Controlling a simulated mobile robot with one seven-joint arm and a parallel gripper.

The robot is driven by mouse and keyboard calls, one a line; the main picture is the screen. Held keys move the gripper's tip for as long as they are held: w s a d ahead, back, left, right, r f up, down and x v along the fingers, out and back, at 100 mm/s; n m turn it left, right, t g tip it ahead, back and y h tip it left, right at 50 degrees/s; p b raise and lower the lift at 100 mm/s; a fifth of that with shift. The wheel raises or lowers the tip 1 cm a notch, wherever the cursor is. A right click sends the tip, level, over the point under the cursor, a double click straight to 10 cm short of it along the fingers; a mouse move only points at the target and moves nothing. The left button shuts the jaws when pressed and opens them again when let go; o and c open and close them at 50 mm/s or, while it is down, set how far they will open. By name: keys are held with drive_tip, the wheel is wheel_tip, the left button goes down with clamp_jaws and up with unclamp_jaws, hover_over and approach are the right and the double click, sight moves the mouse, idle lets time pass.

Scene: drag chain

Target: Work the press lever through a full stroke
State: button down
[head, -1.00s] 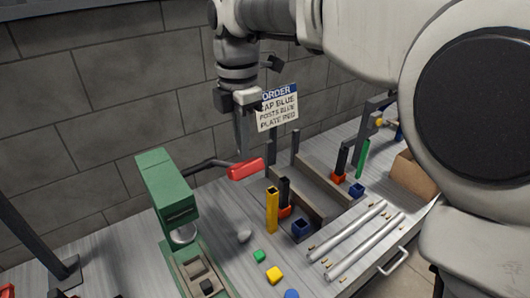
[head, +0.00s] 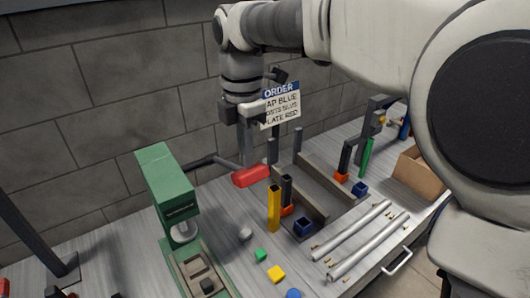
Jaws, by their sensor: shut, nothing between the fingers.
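The green press (head: 166,186) stands at the left of the bench. Its dark lever arm (head: 205,161) reaches right from the press head and ends in a red handle (head: 252,176). The lever slopes slightly down towards the handle. My gripper (head: 246,162) is shut and empty, pointing down at the red handle. Its fingertips are at the handle's upper edge, partly hidden behind it; I cannot tell for sure whether they touch. The press ram (head: 184,231) hangs above the base (head: 200,268), which has a dark block (head: 208,286) in its recess.
An order sign (head: 281,105) is close right of my gripper. A yellow post (head: 273,208), a dark post, coloured caps and a channel (head: 325,190) lie right of the press. Silver rails (head: 365,245) lie in front. A cardboard box (head: 418,172) is at the right.

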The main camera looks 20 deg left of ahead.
sight(252, 170)
drive_tip(key=shift+s+d+f+b, duration=0.15)
drive_tip(key=shift+d+f+b, duration=0.05)
drive_tip(key=shift+f+b, duration=0.2)
drive_tip(key=shift+s+d+f+b, duration=0.15)
drive_tip(key=shift+d+f+b, duration=0.1)
drive_tip(key=shift+f, duration=0.35)
drive_tip(key=shift+s+d+f+b, duration=0.15)
drive_tip(key=shift+d+f+b, duration=0.05)
drive_tip(key=shift+f+b, duration=0.4)
drive_tip(key=shift+s+d+f+b, duration=0.15)
drive_tip(key=shift+f+b, duration=0.35)
drive_tip(key=shift+f, duration=0.2)
drive_tip(key=shift+s+d+f+b, duration=0.1)
drive_tip(key=shift+d+f+b, duration=0.05)
drive_tip(key=shift+f+b, duration=0.45)
drive_tip(key=shift+s+d+f+b, duration=0.1)
drive_tip(key=shift+f+b, duration=0.35)
drive_tip(key=shift+f, duration=0.2)
drive_tip(key=shift+f, duration=0.15)
